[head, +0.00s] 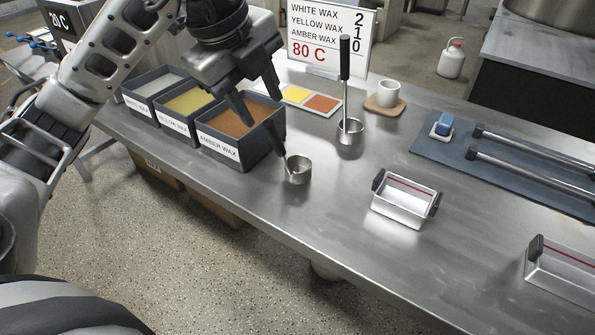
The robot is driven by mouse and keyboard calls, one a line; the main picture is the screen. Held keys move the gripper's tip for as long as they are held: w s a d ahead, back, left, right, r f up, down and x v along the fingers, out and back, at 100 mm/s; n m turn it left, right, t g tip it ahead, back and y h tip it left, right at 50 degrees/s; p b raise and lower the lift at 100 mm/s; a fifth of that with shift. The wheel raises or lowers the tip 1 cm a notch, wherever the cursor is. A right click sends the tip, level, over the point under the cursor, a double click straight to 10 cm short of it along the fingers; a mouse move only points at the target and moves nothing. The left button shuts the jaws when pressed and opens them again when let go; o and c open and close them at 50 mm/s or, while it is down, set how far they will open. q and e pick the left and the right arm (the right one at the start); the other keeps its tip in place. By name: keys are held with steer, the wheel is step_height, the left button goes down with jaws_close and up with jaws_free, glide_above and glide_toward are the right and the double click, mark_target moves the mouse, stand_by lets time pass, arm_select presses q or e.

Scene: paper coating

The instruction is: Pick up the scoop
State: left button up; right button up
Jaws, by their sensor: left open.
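The scoop (298,171) is a small round metal cup standing on the steel table, just right of the amber wax bin. Its dark handle (274,139) slants up and left from the cup, in front of the bin. My left gripper (266,110) comes down from above with its two fingers spread apart. The fingertips are around the upper end of the handle or just above it; I cannot tell whether they touch it. My right gripper is not in view.
Bins of white (152,82), yellow (187,103) and amber wax (242,143) stand at the left. A metal cup (350,137) with an upright black-handled tool is behind the scoop. A metal tray (405,202) lies to the right. The table in front is clear.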

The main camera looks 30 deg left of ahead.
mark_target(282, 153)
arm_select(q)
steer(key=x, duration=0.9)
steer(key=shift+a+f, duration=0.1)
steer(key=shift+f, duration=0.15)
jaws_close()
